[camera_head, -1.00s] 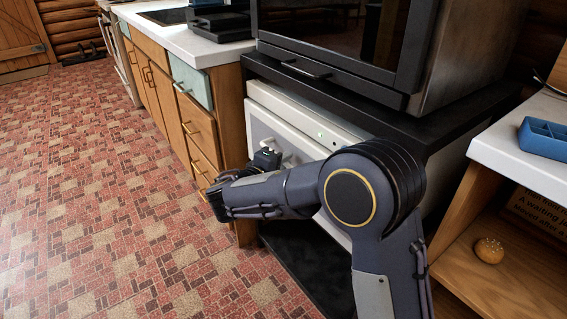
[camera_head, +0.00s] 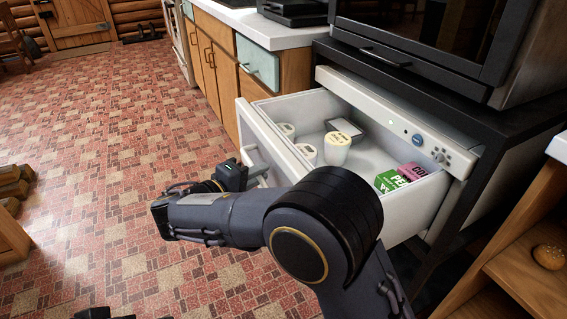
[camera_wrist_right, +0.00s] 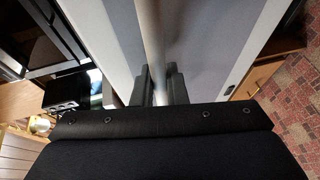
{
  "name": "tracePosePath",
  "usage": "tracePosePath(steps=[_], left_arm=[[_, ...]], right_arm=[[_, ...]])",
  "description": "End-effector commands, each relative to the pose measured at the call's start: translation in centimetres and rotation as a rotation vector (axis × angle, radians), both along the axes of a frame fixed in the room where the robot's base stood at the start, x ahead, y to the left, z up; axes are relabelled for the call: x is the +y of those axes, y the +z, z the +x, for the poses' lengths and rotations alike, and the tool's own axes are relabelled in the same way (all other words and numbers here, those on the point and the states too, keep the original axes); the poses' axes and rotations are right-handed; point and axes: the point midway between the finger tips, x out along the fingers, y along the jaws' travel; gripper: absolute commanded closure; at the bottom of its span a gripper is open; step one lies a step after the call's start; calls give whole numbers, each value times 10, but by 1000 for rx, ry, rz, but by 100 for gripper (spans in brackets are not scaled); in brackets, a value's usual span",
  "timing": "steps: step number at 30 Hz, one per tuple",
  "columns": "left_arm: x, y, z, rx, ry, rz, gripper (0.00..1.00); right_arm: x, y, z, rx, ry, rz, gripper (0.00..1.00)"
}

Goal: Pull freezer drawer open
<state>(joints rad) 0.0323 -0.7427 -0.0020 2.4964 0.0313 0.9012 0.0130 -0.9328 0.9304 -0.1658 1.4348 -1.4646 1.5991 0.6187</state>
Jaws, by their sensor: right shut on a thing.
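The white freezer drawer (camera_head: 345,170) is pulled well out of its housing in the head view. Inside it are several white tubs (camera_head: 337,148), a green box (camera_head: 390,181) and a pink box (camera_head: 410,171). My right gripper (camera_head: 255,172) is at the outer side of the drawer front, shut on its handle. In the right wrist view the two dark fingers (camera_wrist_right: 159,85) close around the pale handle bar (camera_wrist_right: 150,35), with the grey drawer front behind it. My arm hides part of the drawer front. My left gripper does not show clearly.
A white control panel (camera_head: 395,120) sits above the drawer opening, under a large dark appliance (camera_head: 440,40). Wooden cabinets (camera_head: 215,60) stand to the left. A wooden shelf (camera_head: 530,270) is at the right. The tiled floor (camera_head: 100,150) left of the drawer is open.

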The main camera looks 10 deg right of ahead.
Motion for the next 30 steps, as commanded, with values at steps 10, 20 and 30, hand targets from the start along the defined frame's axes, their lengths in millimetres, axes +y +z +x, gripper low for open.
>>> tracePosePath(steps=[10, 20, 30], left_arm=[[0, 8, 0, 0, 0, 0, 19], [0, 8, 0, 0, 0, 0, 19], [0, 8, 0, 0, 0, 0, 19]], right_arm=[[34, -1, -13, 2, -3, -2, 100], [37, -1, -14, 2, -6, 0, 100], [37, -1, -14, 1, -4, -1, 66]])
